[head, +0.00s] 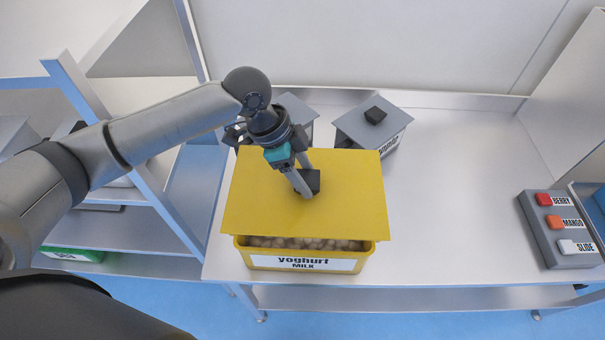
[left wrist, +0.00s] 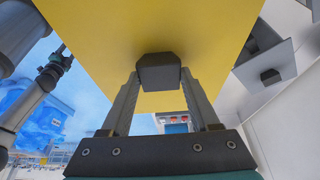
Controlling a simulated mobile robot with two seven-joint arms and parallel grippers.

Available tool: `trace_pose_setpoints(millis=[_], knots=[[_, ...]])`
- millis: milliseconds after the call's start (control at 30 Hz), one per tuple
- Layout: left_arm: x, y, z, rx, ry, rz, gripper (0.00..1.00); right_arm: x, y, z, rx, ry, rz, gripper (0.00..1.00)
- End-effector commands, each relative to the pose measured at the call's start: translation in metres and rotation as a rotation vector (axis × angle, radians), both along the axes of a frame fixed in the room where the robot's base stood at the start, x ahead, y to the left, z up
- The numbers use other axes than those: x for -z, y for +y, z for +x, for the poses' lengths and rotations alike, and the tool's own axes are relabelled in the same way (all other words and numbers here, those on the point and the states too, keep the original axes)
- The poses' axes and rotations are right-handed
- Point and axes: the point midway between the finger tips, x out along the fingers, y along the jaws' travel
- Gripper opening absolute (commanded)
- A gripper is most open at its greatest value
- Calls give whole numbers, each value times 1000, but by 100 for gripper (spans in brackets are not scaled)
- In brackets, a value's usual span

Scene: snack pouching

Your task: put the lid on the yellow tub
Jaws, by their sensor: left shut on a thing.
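The yellow tub (head: 303,261) stands at the front left of the metal bench, with a "yoghurt MILK" label on its front and brown lumpy contents showing at its front edge. The yellow lid (head: 350,200) is over the tub and covers most of its opening. Whether it touches the rim I cannot tell. My left gripper (head: 306,190) is shut on the lid's dark knob, which shows between the fingers in the left wrist view (left wrist: 158,73). The lid (left wrist: 110,30) fills the upper part of that view.
Two grey-lidded tubs stand behind, one at the right (head: 372,122) and one partly hidden by my arm (head: 297,108). A button box (head: 559,229) labelled BERRY, MANGO and SLIDE sits at the right. The bench (head: 460,190) between is clear. A metal shelf rack (head: 130,222) stands at the left.

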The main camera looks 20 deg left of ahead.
Motion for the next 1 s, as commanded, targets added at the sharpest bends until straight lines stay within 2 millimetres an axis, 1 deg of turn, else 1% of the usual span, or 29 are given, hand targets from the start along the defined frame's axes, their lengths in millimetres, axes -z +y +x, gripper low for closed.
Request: trace_pose_setpoints(millis=[267, 533, 800, 1000], knots=[[3, 0, 1, -1, 1, -1, 0, -1, -1, 0, 0, 0, -2, 60], [20, 0, 1, -1, 1, 0, 0, -1, -5, 1, 0, -1, -7, 60], [45, 0, 1, 0, -1, 0, 0, 25, -5, 1, 0, -1, -7, 60], [57, 0, 1, 1, -2, -1, 0, 41, -5, 1, 0, -2, -6, 60]])
